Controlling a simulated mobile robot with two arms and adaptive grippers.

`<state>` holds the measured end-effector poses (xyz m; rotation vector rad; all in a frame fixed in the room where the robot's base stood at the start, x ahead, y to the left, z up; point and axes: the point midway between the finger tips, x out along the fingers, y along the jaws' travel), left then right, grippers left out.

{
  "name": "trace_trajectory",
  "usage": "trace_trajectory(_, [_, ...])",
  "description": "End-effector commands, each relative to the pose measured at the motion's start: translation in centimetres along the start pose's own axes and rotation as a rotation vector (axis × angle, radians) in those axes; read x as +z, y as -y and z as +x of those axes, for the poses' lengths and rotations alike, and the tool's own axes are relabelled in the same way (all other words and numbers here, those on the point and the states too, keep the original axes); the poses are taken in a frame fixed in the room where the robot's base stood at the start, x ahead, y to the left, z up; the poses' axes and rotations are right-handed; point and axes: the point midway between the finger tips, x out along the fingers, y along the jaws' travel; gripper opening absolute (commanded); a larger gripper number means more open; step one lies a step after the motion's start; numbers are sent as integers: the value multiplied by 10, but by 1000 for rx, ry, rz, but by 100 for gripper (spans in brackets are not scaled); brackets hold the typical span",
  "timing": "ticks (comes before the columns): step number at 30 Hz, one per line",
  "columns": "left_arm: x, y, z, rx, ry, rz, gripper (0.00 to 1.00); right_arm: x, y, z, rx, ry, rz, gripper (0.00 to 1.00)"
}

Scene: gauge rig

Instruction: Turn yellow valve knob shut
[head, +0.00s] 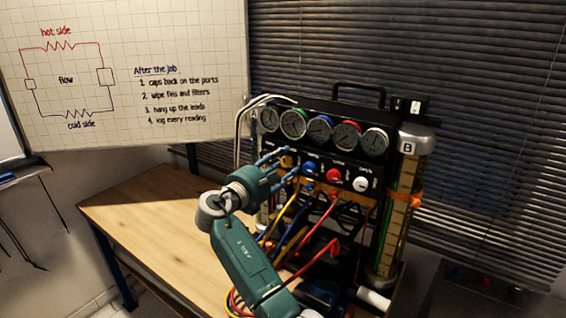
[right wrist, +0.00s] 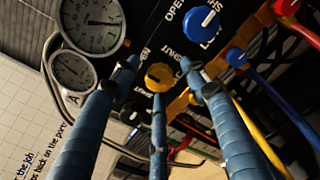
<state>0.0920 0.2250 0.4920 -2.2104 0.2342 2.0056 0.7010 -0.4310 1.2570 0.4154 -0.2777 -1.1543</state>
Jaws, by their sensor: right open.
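My left gripper is not in view.
A blue knob (head: 309,168), a red knob (head: 334,175) and a white knob (head: 361,184) continue the row. Several gauges (head: 320,128) sit above. Coloured hoses (head: 300,235) hang below. Cylinder B (head: 405,205) stands at right. The wooden table (head: 140,215) is clear at left.

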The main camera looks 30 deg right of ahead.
Motion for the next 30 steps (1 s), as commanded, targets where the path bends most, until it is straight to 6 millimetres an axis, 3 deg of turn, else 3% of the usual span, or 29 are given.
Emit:
trace_trajectory(4, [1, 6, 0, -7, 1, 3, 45, 0, 0, 0, 0, 0, 0, 45])
trace_trajectory(11, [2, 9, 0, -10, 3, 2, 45, 0, 0, 0, -1, 0, -1, 1])
trace_trajectory(22, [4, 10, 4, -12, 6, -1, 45, -3, 1, -1, -2, -3, 19, 0])
trace_trajectory(30, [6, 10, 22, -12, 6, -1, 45, -7, 3, -1, -3, -4, 152, 0])
